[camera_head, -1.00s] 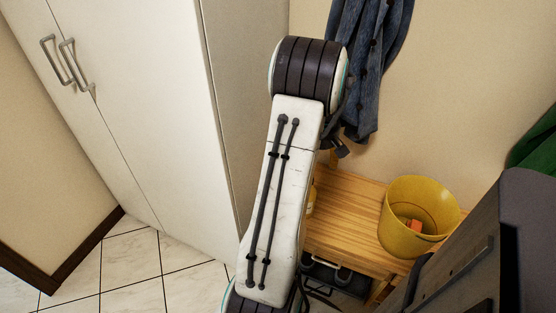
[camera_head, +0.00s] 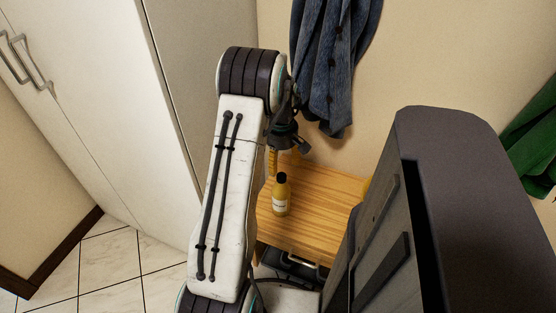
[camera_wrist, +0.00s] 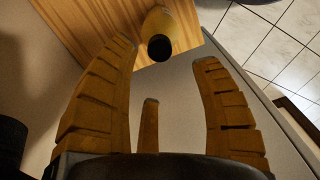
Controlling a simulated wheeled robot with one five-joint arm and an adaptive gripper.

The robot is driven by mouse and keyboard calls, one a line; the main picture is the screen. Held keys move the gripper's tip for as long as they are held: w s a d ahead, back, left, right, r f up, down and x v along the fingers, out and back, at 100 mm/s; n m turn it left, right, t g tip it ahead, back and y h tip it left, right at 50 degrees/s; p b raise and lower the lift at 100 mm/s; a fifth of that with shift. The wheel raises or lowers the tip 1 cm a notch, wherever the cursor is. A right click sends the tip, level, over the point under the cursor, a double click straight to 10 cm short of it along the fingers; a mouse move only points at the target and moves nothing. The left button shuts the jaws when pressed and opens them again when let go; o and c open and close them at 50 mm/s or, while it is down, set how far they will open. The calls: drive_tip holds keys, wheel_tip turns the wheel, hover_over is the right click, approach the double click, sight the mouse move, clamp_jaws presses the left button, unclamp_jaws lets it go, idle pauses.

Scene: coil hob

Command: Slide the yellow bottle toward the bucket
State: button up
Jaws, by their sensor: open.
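The yellow bottle (camera_head: 281,202) with a black cap and pale label stands upright on the wooden bench in the head view. In the wrist view the bottle (camera_wrist: 172,22) is at the top, its dark cap near the gap between my fingertips. My gripper (camera_wrist: 166,52) is open with nothing held.
The wooden bench (camera_head: 310,222) has bare room between bottle and bucket. A blue garment (camera_head: 333,70) hangs on the wall above, a green one (camera_head: 532,145) at right. A white cabinet (camera_head: 100,110) stands left.

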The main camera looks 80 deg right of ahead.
sight(281, 175)
drive_tip(key=shift+f+b, duration=0.6)
drive_tip(key=shift+f, duration=3.1)
drive_tip(key=shift+a, duration=0.1)
clamp_jaws()
